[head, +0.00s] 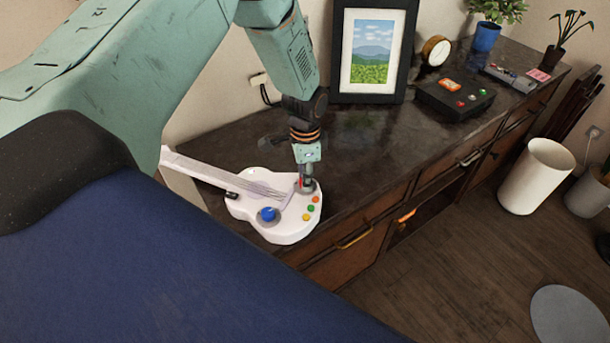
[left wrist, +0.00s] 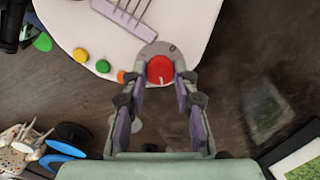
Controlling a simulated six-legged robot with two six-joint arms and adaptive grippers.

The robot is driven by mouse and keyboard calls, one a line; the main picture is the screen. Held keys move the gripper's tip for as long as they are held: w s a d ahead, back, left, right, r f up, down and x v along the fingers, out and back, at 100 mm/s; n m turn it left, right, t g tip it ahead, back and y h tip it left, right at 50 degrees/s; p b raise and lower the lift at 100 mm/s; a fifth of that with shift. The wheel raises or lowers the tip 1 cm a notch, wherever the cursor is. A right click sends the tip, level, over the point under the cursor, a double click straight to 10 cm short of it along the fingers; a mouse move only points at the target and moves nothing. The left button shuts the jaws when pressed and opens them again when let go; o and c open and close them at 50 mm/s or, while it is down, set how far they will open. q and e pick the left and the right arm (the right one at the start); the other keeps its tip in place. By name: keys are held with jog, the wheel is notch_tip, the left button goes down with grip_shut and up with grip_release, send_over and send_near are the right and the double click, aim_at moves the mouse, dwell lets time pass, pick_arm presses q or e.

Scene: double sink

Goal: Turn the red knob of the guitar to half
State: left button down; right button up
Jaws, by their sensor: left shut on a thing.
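The white guitar (head: 260,222) lies on the dark cabinet top, its neck toward the upper left. Its red knob (left wrist: 160,69) sits on a grey round dial (left wrist: 151,51) near the body's edge in the left wrist view. My left gripper (left wrist: 162,75) reaches down from above, with its fingertips shut on the two sides of the red knob. In the head view the left gripper (head: 306,184) hides most of the knob. My right gripper is not in view.
A blue knob (head: 268,214) and orange, green and yellow buttons (head: 311,209) are on the guitar near the gripper. A framed picture (head: 372,50), a black box with buttons (head: 455,97) and potted plants stand farther back. The cabinet top right of the guitar is clear.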

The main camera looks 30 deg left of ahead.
pick_arm(q)
jog(key=shift+s+f, duration=0.15)
jog(key=c, duration=1.5)
grip_release()
jog(key=o, duration=0.5)
jog(key=shift+w, duration=0.2)
jog(key=shift+r, duration=0.2)
notch_tip(320, 180, up, 12)
jog(key=shift+f, duration=0.15)
jog(key=shift+s, duration=0.1)
